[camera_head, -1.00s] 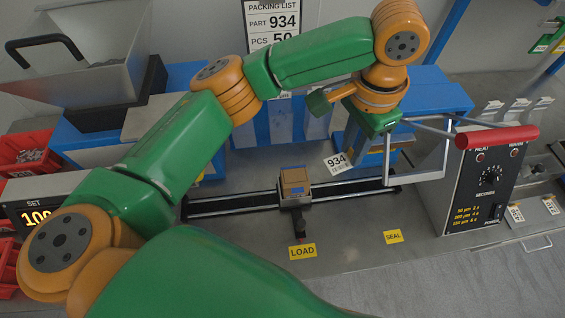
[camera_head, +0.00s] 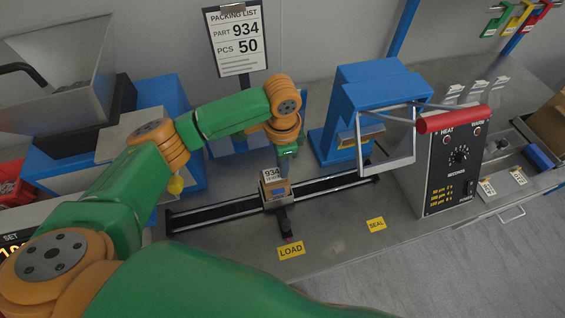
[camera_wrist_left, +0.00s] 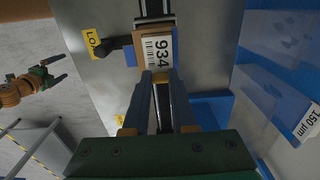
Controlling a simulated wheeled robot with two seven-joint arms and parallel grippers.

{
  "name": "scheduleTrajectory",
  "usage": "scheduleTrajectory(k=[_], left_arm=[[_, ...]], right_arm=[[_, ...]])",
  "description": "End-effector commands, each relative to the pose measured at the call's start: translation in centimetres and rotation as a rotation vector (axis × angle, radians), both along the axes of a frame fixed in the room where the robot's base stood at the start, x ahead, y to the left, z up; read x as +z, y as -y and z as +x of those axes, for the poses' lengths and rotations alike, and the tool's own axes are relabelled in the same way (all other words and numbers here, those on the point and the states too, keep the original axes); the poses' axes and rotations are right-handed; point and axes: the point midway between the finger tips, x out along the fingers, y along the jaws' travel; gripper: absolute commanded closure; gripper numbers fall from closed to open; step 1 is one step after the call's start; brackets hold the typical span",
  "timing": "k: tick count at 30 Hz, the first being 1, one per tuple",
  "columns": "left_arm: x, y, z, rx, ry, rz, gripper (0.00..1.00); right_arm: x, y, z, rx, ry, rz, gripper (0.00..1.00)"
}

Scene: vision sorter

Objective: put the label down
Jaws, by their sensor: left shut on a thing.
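My left gripper (camera_head: 284,157) is shut on the white label (camera_head: 271,174) printed 934 with a barcode. It holds the label just over the small brown box (camera_head: 277,188) on the rail carriage. In the left wrist view, the fingertips (camera_wrist_left: 159,76) pinch one edge of the label (camera_wrist_left: 160,52), which overlaps the box top. I cannot tell whether the label touches the box. My right gripper (camera_wrist_left: 58,72) shows at the left of the left wrist view, fingers apart and empty.
The carriage sits on a dark rail (camera_head: 330,184) across the grey bench. A yellow LOAD plate (camera_head: 291,250) and SEAL plate (camera_head: 376,225) lie in front. A blue press (camera_head: 375,95) and the heat sealer box (camera_head: 452,165) with a red-handled bar stand right.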

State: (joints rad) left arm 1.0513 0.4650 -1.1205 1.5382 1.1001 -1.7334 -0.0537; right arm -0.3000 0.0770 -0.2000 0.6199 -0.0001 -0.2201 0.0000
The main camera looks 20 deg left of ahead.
Motion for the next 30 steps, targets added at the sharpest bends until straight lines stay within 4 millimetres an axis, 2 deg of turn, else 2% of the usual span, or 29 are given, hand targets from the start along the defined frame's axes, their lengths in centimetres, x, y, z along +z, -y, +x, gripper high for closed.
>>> scheduleTrajectory(k=[3,12,13,15,16,25,28,30], left_arm=[[-1.0,0.0,0.0,-0.001,-0.001,-0.001,1.00],[-1.3,0.1,0.0,-0.001,0.001,-0.001,1.00],[-1.3,0.1,0.0,-0.001,0.002,-0.001,0.67],[-1.3,0.1,0.0,0.000,0.002,-0.001,0.48],[-1.3,0.1,0.0,0.000,0.002,-0.001,0.45],[-1.1,0.1,0.0,0.000,0.002,-0.001,0.45],[0.1,0.1,0.1,0.001,0.004,-0.003,0.45],[1.6,0.1,0.1,-0.001,0.005,-0.002,0.45]], right_arm=[[0.4,0.0,0.0,0.000,0.000,0.000,0.00],[0.3,0.0,0.0,0.001,0.000,0.000,0.00],[0.3,0.1,0.0,0.001,0.000,-0.001,0.00],[0.3,0.1,0.0,0.001,-0.001,-0.001,0.00],[0.3,0.1,0.0,0.001,-0.001,-0.002,0.00],[0.3,0.2,0.0,0.002,0.000,-0.003,0.00],[0.2,0.2,0.0,0.001,0.000,-0.004,0.00],[0.0,0.2,0.0,0.001,0.000,-0.004,0.00]])
